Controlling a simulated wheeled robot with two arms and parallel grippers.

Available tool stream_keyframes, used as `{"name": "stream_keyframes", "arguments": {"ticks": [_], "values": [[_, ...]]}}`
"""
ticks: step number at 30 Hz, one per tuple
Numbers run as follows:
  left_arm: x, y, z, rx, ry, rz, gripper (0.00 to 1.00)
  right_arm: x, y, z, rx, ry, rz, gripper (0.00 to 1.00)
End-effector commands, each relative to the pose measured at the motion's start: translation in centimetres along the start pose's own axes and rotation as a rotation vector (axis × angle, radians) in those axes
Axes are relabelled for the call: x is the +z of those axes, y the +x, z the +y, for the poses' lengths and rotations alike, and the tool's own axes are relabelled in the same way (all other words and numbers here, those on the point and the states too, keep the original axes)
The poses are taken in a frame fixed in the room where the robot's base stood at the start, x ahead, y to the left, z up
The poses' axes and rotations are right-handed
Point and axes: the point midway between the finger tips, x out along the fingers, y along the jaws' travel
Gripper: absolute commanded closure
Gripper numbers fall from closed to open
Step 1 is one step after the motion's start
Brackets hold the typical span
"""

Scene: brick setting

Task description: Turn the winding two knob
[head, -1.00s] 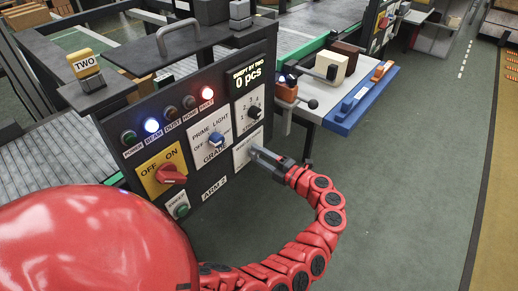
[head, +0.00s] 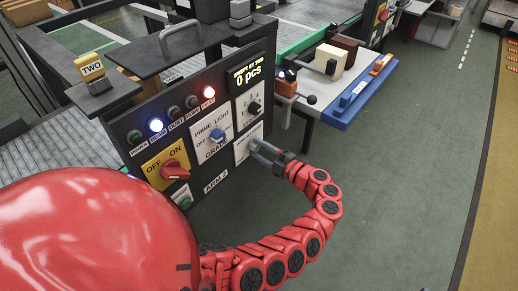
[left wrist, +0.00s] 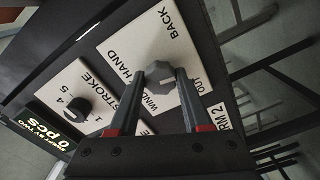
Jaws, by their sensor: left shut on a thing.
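The winding two knob (left wrist: 160,73) is a grey knob on a white plate (left wrist: 187,41) lettered HAND, BACK, WIND and OUT. In the left wrist view my left gripper (left wrist: 161,82) has one finger on each side of the knob and is shut on it. In the head view my left gripper (head: 254,146) reaches in from the right to the white plate (head: 243,150) at the lower right of the black panel. There the fingers largely hide the knob. My right gripper is not in view.
Close by on the panel are the black STROKE knob (head: 254,107), the blue GRADE knob (head: 217,136) and the red OFF/ON switch (head: 174,170). A counter display (head: 249,75) reads 0 pcs. A white side table (head: 319,97) with a blue edge stands right. The floor at right is clear.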

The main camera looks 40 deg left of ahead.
Motion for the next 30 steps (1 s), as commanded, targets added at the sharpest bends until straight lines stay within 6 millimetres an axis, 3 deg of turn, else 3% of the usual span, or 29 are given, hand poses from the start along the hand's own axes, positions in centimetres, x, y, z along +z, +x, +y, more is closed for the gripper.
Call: {"name": "stream_keyframes", "arguments": {"ticks": [4,5,10,22,30], "values": [[0.1,-0.1,0.0,0.001,-0.001,-0.002,1.00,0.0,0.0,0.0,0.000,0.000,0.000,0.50],[0.1,0.0,0.0,0.001,-0.001,-0.002,0.50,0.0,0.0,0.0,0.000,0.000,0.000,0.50],[0.0,0.0,0.0,0.001,-0.001,-0.001,0.22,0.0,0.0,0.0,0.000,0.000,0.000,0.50],[0.1,-0.9,-0.1,0.000,-0.001,-0.003,0.22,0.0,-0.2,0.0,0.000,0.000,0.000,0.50],[0.3,-6.8,-0.2,0.002,-0.002,-0.007,0.22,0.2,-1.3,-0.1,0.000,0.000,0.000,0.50]]}}
